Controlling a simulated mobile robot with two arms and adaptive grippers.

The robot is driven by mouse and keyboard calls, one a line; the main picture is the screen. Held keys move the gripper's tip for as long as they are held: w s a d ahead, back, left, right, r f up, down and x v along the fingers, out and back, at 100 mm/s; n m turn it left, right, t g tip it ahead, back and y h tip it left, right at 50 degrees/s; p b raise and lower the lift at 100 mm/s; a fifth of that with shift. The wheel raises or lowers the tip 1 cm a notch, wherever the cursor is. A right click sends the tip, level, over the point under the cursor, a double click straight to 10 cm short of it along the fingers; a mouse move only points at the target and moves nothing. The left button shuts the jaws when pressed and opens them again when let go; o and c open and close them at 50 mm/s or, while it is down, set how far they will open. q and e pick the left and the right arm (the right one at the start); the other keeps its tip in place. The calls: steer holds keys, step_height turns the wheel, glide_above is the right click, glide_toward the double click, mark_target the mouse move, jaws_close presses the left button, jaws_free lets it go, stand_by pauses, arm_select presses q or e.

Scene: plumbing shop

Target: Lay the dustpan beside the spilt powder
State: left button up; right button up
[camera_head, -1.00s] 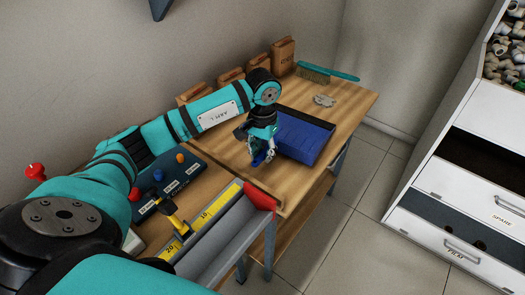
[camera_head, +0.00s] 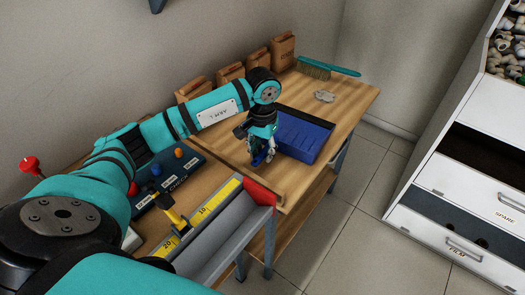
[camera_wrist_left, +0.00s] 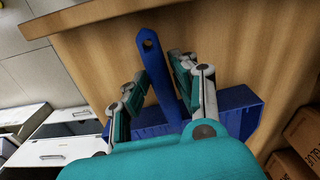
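The blue dustpan (camera_head: 303,137) lies on the wooden bench, its handle toward the front. A small pale grey patch of spilt powder (camera_head: 325,96) lies behind it, a short gap away. My left gripper (camera_head: 261,157) is low over the bench at the handle. In the left wrist view my left gripper (camera_wrist_left: 160,72) has its fingers apart on either side of the blue handle (camera_wrist_left: 154,62), with narrow gaps showing. The pan part (camera_wrist_left: 241,112) is partly hidden behind my wrist. My right gripper is not in view.
A teal-backed brush (camera_head: 328,68) lies behind the powder. Several brown paper bags (camera_head: 283,53) stand along the wall. A control panel with coloured knobs (camera_head: 165,177) and a grey trough (camera_head: 222,240) are at the front left. Bare bench lies right of the powder.

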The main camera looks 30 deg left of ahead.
arm_select(q)
steer(key=o, duration=0.4)
steer(key=shift+c, duration=0.2)
step_height(320, 180, up, 12)
stand_by(0.4)
